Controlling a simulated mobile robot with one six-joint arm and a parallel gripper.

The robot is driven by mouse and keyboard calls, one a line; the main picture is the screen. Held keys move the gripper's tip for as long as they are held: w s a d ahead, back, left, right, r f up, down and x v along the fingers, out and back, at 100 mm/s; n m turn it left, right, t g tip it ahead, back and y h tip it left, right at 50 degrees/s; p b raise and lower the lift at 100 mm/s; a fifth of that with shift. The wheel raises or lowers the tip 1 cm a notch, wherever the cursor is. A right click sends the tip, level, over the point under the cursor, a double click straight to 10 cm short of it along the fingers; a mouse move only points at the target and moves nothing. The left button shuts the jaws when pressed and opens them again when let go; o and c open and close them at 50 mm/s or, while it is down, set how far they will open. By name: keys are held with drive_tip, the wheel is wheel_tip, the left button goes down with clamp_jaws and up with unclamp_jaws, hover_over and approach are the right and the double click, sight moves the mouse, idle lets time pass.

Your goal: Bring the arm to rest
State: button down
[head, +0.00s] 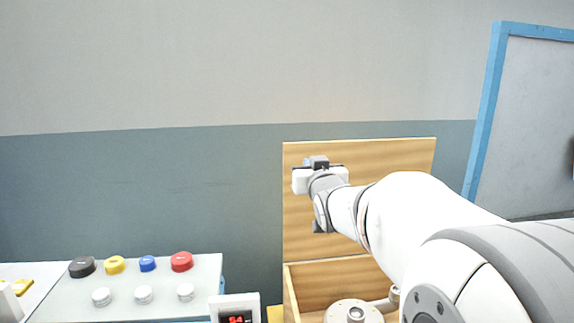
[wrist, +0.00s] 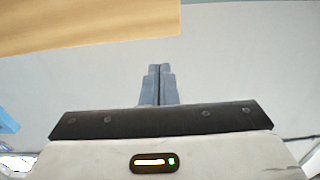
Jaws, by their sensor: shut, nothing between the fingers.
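My arm reaches out from the lower right in the head view, with its wrist raised in front of an upright wooden panel (head: 400,155). In the wrist view my gripper (wrist: 160,68) has its two grey fingers together, with nothing between them. In the head view the fingers are hidden behind the wrist. The gripper points at a plain pale surface and appears clear of contact.
A control panel (head: 60,300) with coloured caps and white buttons stands at the lower left. A red-digit display (head: 237,317) is beside it. A wooden box (head: 291,292) with a round metal part (head: 354,314) lies below my wrist. A blue-framed door (head: 483,110) is at right.

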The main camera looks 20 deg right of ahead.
drive_tip(key=s+a+f+g+y+p, duration=0.1)
drive_tip(key=s+a+f+g, duration=0.2)
drive_tip(key=s, duration=0.6)
drive_tip(key=s+a+f+n+g+p, duration=0.1)
drive_tip(key=s+a+f+g, duration=0.3)
drive_tip(key=s+f+g, duration=0.3)
drive_tip(key=s+a+f+g+y+p, duration=0.1)
drive_tip(key=s+a+f+g, duration=0.3)
drive_tip(key=s+f, duration=0.6)
drive_tip(key=s+g, duration=0.1)
drive_tip(key=s, duration=0.1)
drive_tip(key=shift+s+a+n+y, duration=0.2)
drive_tip(key=shift+s+n+y, duration=0.1)
drive_tip(key=shift+s, duration=0.05)
